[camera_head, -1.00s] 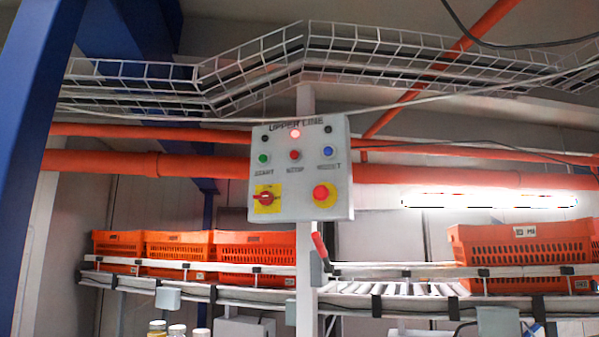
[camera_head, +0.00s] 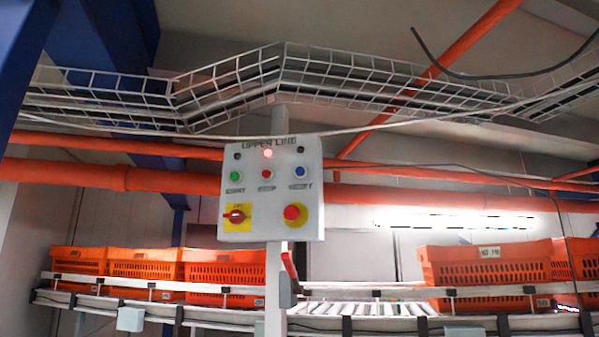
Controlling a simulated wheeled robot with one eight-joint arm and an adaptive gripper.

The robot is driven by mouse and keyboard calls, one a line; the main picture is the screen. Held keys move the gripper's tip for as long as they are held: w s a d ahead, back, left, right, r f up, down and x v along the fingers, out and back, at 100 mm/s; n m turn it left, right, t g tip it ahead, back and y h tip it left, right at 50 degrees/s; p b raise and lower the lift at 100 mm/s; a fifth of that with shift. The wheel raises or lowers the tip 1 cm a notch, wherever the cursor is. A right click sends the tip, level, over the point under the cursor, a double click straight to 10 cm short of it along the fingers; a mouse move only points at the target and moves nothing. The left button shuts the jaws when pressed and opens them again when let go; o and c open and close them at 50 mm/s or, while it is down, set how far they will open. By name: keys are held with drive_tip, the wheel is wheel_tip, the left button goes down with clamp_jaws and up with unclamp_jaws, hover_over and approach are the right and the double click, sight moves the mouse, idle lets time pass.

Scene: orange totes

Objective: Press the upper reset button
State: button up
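A grey control box (camera_head: 270,212) labelled as the upper line is mounted on a pale post, a little left of the middle. The blue reset button (camera_head: 300,172) sits at the right end of its button row. A green start button (camera_head: 235,176) and a red stop button (camera_head: 266,174) are to its left. A red lamp (camera_head: 268,153) glows above the stop button. Below are a red rotary switch (camera_head: 236,215) on a yellow plate and a red mushroom button (camera_head: 292,212) on yellow. My gripper is not in view.
Orange totes (camera_head: 145,264) stand on a conveyor at left, and more totes (camera_head: 485,264) at right. A red-handled lever (camera_head: 289,268) is beside the post below the box. Orange pipes (camera_head: 120,178) run behind, and a wire cable tray (camera_head: 340,75) hangs above.

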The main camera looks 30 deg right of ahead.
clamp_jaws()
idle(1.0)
